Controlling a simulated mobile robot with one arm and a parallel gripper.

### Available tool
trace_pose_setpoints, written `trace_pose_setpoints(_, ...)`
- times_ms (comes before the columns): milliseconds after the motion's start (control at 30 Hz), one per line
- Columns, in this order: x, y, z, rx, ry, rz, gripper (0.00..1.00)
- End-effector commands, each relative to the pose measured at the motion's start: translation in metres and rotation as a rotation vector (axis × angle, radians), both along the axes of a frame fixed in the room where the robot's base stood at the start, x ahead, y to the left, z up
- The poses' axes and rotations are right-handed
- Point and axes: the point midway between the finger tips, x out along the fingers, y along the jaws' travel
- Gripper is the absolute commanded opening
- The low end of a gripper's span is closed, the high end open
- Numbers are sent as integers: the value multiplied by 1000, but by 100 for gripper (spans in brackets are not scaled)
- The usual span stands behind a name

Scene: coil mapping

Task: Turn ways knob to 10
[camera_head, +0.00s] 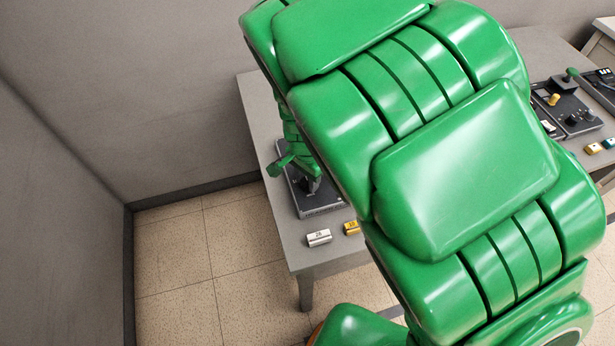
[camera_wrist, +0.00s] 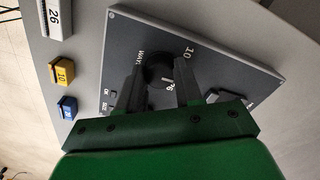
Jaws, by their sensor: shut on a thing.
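A dark grey control panel (camera_wrist: 225,60) fills the middle of the wrist view, with the printed word WAYS and the number 10 on it. The round black ways knob (camera_wrist: 157,66) sits between the two dark fingers of my gripper (camera_wrist: 160,78), which is shut on it. A white 6 shows beside the knob; the fingers hide part of its scale, and I cannot tell its exact setting. In the head view the panel (camera_head: 318,212) stands on the grey table, with my gripper (camera_head: 308,183) down over it. My green arm hides much of the table.
In the wrist view, a white block marked 26 (camera_wrist: 54,18), a yellow block marked 10 (camera_wrist: 61,74) and a blue block (camera_wrist: 68,107) lie left of the panel. More equipment (camera_head: 568,108) stands at the right of the head view. A wall rises at the left.

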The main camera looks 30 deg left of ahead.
Motion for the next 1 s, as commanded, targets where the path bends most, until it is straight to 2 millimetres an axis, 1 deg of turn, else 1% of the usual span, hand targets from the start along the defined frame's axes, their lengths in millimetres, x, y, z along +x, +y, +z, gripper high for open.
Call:
trace_pose_setpoints(267,0,0,0,1,1,112,4)
trace_pose_setpoints(700,-1,0,0,0,1,455,4)
trace_pose_setpoints(1000,0,0,0,1,1,622,4)
